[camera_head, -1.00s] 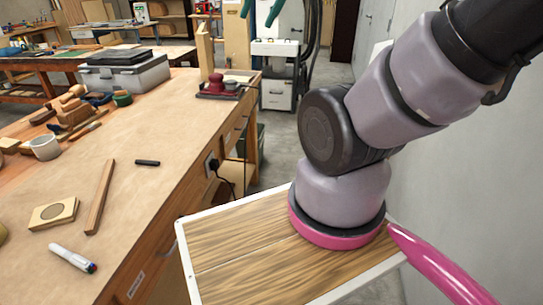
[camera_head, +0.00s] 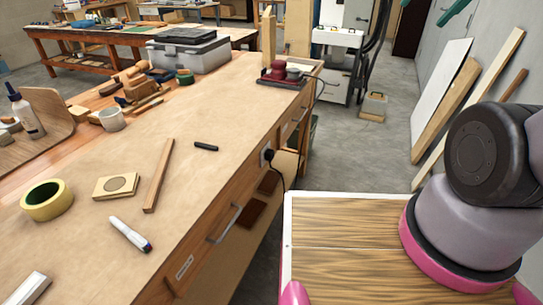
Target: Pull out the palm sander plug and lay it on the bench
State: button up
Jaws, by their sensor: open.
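The palm sander (camera_head: 283,75), dark red and grey, stands at the far right corner of the bench (camera_head: 215,110). A black plug (camera_head: 268,154) sits in a socket on the bench's front side, below the top edge. Its dark cord (camera_head: 283,180) hangs down from it. A thin cord also shows at the sander's right, but its full run between sander and plug is hidden. My gripper is out of view; only lower parts of my arm show at the right.
A dark marker (camera_head: 206,146), a wood strip (camera_head: 158,175), a white marker (camera_head: 130,234) and yellow tape (camera_head: 47,200) lie on the bench. A drawer handle (camera_head: 225,224) sticks out below the plug. Boards (camera_head: 445,108) lean on the right wall.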

jog(key=w+a+f+m+g+y, duration=0.3)
jog(key=w+a+f+g+y, duration=0.2)
jog(key=w+a+f, duration=0.45)
jog(key=w+a+f+m+g+y, duration=0.2)
jog(key=w+a+f+g+y, duration=0.4)
jog(key=w+f, duration=0.65)
jog(key=w+a+f+m+t+y, duration=0.1)
jog(key=a+f+m, duration=0.1)
jog(key=f, duration=0.4)
jog(key=w+a+f+m+t+y, duration=0.1)
jog(key=w+a+f+t, duration=0.1)
jog(key=f, duration=0.3)
jog(key=m+t+y, duration=0.2)
jog(key=m+t, duration=0.6)
jog(key=m, duration=0.2)
send_near(273, 156)
jog(key=shift+w+a+r, duration=0.15)
jog(key=shift+w+a, duration=0.05)
jog(key=shift+a, duration=0.05)
jog(key=shift+x, duration=4.55)
jog(key=shift+s, duration=0.1)
